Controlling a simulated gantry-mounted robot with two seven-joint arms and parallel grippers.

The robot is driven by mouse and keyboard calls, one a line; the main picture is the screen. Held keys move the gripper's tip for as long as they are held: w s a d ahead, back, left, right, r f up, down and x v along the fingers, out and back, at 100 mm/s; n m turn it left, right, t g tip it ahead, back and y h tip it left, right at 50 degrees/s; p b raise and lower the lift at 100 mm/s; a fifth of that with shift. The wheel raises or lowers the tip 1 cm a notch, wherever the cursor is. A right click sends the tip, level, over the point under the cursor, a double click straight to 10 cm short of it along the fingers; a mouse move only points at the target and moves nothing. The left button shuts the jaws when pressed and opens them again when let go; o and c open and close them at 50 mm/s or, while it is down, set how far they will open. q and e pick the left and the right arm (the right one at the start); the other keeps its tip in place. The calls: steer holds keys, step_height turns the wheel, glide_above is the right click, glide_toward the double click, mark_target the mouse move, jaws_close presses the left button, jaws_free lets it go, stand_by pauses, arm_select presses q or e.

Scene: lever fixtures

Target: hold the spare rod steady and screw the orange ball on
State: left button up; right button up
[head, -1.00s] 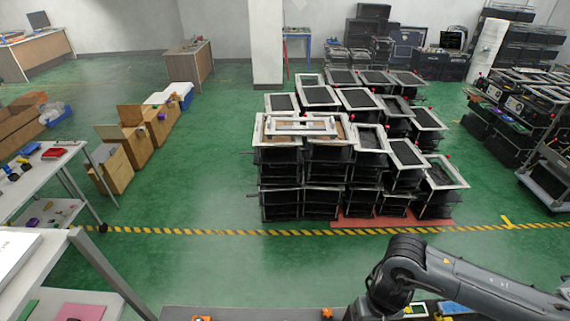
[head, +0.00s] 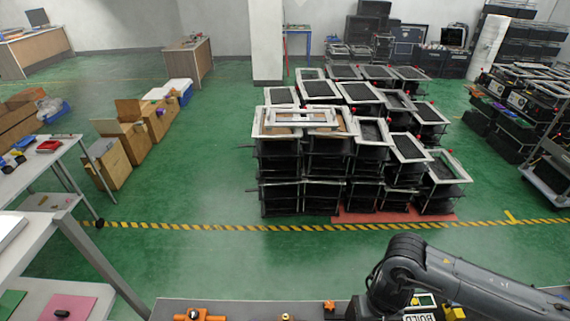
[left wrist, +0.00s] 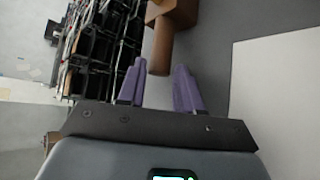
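In the left wrist view my left gripper (left wrist: 160,82) shows two purple fingers standing apart. A brown cylindrical piece (left wrist: 161,52), joined to a wider brown block (left wrist: 175,12), reaches down toward the gap between the fingertips. I cannot tell whether it is the spare rod or whether the fingers touch it. In the head view an orange fixture (head: 200,315) and a small orange part (head: 329,306) show at the bottom edge, on the near table. I cannot tell whether either is the orange ball. My left gripper is outside the head view, and my right gripper is out of sight.
The near table (head: 255,306) shows only its far strip. A small dark, yellow-topped piece (head: 285,317) stands between the orange parts. My right arm crosses the lower right, beside yellow pieces (head: 453,313). Stacked black frames (head: 330,160) stand on the floor beyond.

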arm_select(q)
steer(key=shift+w+d+f+b, duration=0.25)
steer(key=shift+w+d+b, duration=0.05)
steer(key=shift+w+d, duration=0.15)
arm_select(e)
steer(key=shift+f, duration=0.45)
arm_select(q)
jaws_close()
steer(key=shift+s, duration=0.1)
stand_by(0.6)
